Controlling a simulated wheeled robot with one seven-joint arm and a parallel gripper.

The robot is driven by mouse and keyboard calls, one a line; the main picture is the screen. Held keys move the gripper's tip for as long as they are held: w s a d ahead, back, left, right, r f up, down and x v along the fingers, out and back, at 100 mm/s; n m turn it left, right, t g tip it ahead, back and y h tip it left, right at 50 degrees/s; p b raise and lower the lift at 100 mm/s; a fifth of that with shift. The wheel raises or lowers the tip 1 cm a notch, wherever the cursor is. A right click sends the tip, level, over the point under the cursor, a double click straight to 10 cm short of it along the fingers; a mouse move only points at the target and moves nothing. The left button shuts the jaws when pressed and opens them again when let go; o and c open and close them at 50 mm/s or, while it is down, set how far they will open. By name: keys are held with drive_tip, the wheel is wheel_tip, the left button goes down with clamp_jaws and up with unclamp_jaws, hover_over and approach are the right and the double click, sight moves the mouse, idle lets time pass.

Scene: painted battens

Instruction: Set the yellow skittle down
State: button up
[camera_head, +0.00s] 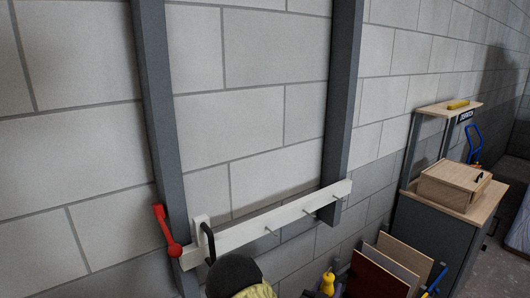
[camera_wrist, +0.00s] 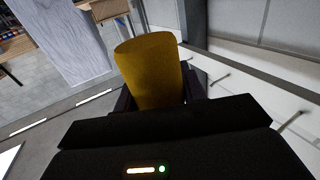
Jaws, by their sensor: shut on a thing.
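The yellow skittle (camera_wrist: 152,72) stands up between the dark fingers of my gripper (camera_wrist: 158,100) in the wrist view. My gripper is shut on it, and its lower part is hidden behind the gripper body. In the head view the skittle (camera_head: 327,284) shows small at the bottom edge, in front of the wall and below the white batten (camera_head: 260,228). Dark finger parts flank it there. It appears held in the air, apart from the batten.
The batten carries thin metal pegs (camera_head: 270,231) and a black hook (camera_head: 208,240). A red handle (camera_head: 164,232) hangs at its left end. Boards (camera_head: 380,272) lean at lower right, beside a grey cabinet (camera_head: 432,235) bearing a wooden box (camera_head: 453,187). A black rounded thing (camera_head: 234,274) is unclear.

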drive_tip(key=s+a+f+n+t+y, duration=0.1)
drive_tip(key=s+a+f+n+y, duration=0.1)
drive_tip(key=f+n+y, duration=0.1)
drive_tip(key=s+a+f+n+t+y, duration=0.1)
drive_tip(key=s+f+n+y, duration=0.1)
drive_tip(key=f+y, duration=0.4)
wheel_tip(320, 180, down, 2)
drive_tip(key=shift+s+a+f+n, duration=0.1)
drive_tip(key=shift+s+a+n, duration=0.25)
drive_tip(key=shift+n, duration=0.15)
drive_tip(key=s+f, duration=0.4)
drive_tip(key=f, duration=0.1)
drive_tip(key=shift+s+f, duration=0.2)
drive_tip(key=shift+f, duration=0.05)
drive_tip(key=shift+w, duration=0.1)
drive_tip(key=shift+s, duration=0.2)
drive_tip(key=shift+w, duration=0.1)
